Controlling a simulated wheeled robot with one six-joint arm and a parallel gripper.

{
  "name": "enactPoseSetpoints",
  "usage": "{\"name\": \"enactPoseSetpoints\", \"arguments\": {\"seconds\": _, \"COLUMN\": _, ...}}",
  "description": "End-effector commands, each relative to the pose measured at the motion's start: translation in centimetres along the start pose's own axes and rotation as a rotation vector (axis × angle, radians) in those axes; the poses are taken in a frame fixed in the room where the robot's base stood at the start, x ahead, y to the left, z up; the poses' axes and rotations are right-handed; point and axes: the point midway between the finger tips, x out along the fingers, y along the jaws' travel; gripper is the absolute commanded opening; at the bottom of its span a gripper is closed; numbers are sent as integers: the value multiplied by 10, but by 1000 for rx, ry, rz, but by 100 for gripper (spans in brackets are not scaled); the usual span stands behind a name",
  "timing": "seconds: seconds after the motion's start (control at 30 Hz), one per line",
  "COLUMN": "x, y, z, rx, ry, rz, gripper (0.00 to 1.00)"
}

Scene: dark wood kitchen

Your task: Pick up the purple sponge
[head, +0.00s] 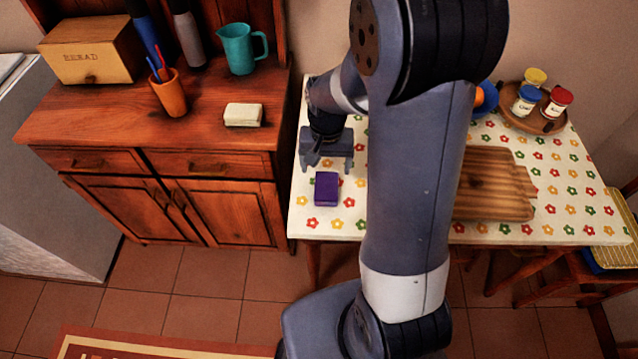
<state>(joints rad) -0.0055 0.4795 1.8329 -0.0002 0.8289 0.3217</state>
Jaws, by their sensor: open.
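The purple sponge (326,189) is a small block lying on the flowered tablecloth, near the left front part of the table (299,223). My gripper (327,168) is just behind and above the sponge in the head view, with its two fingers spread apart and nothing between them. The gap between the fingertips and the sponge looks small, but I cannot tell the exact height. My arm crosses the middle of the view and hides part of the table to the right of the sponge.
A wooden cutting board (490,185) lies right of my arm. A round wooden tray (552,126) with several jars stands at the back right. Left of the table, a wooden cabinet (200,110) holds a cream block (243,115), an orange cup (170,95) and a teal pitcher (240,50).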

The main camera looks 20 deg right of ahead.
Motion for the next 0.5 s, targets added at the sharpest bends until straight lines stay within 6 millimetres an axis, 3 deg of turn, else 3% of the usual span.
{"name": "enactPoseSetpoints", "arguments": {"seconds": 0.13, "x": 24, "y": 0, "z": 1, "rx": -1, "ry": -5, "rz": 1, "gripper": 80}}
{"name": "enactPoseSetpoints", "arguments": {"seconds": 0.5, "x": 54, "y": 2, "z": 1, "rx": -1, "ry": -5, "rz": 2, "gripper": 80}}
